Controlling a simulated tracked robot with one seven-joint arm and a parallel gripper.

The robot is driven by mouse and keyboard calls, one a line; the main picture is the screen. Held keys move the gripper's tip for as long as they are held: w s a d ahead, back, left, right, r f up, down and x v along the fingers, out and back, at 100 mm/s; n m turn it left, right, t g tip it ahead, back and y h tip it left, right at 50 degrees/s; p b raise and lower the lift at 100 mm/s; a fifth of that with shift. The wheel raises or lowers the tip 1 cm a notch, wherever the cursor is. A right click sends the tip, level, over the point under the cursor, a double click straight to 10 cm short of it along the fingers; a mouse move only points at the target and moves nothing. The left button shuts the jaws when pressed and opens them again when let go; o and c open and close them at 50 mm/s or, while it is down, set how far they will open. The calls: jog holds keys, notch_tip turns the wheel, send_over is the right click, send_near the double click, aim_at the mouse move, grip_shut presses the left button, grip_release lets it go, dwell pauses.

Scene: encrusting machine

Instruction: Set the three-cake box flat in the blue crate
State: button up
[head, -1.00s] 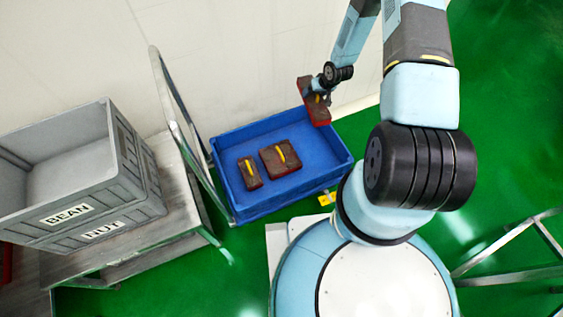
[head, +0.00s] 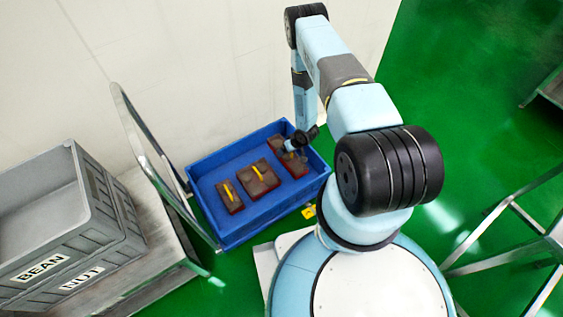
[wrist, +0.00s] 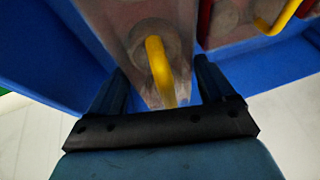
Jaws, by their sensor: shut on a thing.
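My gripper (head: 294,147) is inside the right end of the blue crate (head: 265,222), shut on the yellow handle of a long red-sided box with a brown top (head: 298,170). I take this as the three-cake box; its cakes are too small to count. In the wrist view my gripper (wrist: 163,88) has its fingers either side of the yellow handle (wrist: 157,62), with the box top (wrist: 118,22) beyond. The box looks about level and low between the crate walls. I cannot tell whether it touches the floor; my gripper hides part of it.
A middle box (head: 248,178) and a smaller box (head: 229,203) with yellow handles lie in the crate, left of the held box. Grey bins marked BEAN and NUT (head: 45,225) stand on a metal cart (head: 165,250) at left. A wall rises behind.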

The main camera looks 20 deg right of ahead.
aim_at(288, 156)
jog(key=shift+f, duration=3.05)
jog(key=o, duration=0.9)
jog(key=shift+r, duration=0.15)
